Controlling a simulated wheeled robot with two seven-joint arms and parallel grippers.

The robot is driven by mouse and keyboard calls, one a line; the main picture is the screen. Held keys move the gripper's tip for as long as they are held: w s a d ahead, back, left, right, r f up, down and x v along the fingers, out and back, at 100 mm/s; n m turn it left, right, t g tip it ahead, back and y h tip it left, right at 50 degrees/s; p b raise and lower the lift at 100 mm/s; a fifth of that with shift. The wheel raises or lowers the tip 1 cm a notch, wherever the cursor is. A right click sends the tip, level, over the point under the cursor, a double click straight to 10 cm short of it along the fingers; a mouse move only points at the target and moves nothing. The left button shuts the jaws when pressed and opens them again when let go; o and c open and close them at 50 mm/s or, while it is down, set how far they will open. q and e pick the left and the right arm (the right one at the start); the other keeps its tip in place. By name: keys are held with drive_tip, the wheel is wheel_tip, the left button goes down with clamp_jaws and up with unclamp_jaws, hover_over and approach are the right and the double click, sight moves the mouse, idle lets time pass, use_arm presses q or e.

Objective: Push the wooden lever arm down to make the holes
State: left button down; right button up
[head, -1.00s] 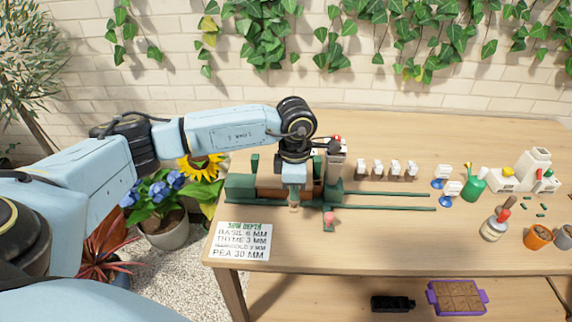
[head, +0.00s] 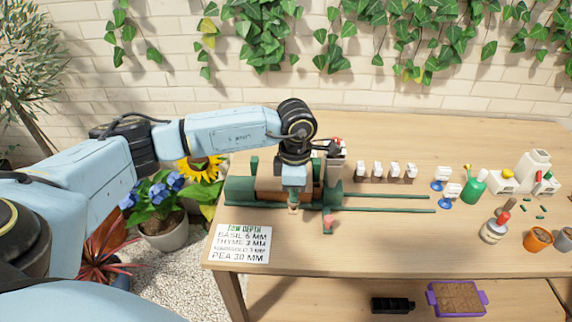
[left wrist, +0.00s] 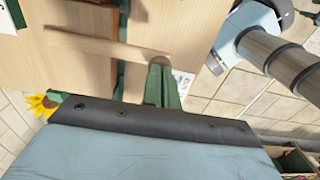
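The green press (head: 240,189) stands at the left part of the table, with two green rails running right from it. Its wooden lever arm is mostly hidden under my left gripper (head: 293,188) in the head view; a pale wooden end (head: 293,208) shows just below it. In the left wrist view the lever arm (left wrist: 105,46) is a pale rod with a rounded end close to the gripper body. My left gripper is over the lever's end, and I cannot tell whether they touch. My right gripper is not in view.
A sow-depth card (head: 240,243) lies at the front left. A red knob (head: 329,222) is at the press's front. Several small white-topped pieces (head: 393,170), a green watering can (head: 474,187) and an orange pot (head: 538,237) stand to the right. The front middle is clear.

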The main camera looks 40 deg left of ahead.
use_arm(q)
wheel_tip(320, 180, up, 13)
drive_tip(key=p, duration=0.7)
drive_tip(key=shift+p, duration=0.3)
drive_tip(key=shift+d, duration=0.1)
